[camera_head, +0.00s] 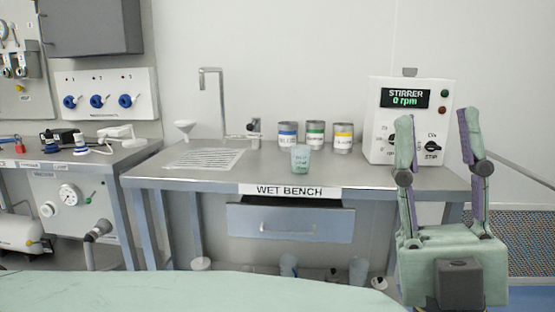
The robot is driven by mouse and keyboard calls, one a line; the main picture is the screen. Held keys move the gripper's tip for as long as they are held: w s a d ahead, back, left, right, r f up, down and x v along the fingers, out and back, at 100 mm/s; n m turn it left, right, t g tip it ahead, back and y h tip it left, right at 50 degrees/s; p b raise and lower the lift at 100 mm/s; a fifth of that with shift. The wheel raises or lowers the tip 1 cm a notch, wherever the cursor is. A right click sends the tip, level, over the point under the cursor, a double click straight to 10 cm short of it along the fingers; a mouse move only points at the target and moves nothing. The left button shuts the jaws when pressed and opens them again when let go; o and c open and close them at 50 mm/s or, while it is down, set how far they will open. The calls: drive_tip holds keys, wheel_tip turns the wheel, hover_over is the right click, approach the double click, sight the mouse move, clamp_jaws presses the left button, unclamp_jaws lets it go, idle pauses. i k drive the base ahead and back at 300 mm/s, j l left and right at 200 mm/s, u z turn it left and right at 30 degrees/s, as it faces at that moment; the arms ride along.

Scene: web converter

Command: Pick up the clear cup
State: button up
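The clear cup (300,159), a small see-through greenish tumbler, stands upright on the wet bench (215,182) near its front edge, above the "WET BENCH" label. My gripper (436,122) is at the right of the view, in front of the stirrer machine, with its fingers pointing up. The two fingers are spread wide apart with nothing between them. It is well to the right of the cup and apart from it.
Three cans with blue, green and yellow bands (315,135) stand behind the cup. A stirrer box (384,148) stands at the bench's right end. A tall tap (222,100), funnel (184,129) and drain grille (204,159) are at left. A drawer (290,225) is below.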

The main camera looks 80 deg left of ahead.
sight(300, 154)
drive_tip(key=u, duration=2.35)
drive_tip(key=i+l, duration=0.45)
drive_tip(key=l, duration=0.25)
drive_tip(key=i+l+u, duration=0.35)
drive_tip(key=l, duration=0.3)
drive_tip(key=i+l+u, duration=0.15)
drive_tip(key=l, duration=0.15)
drive_tip(key=u, duration=0.9)
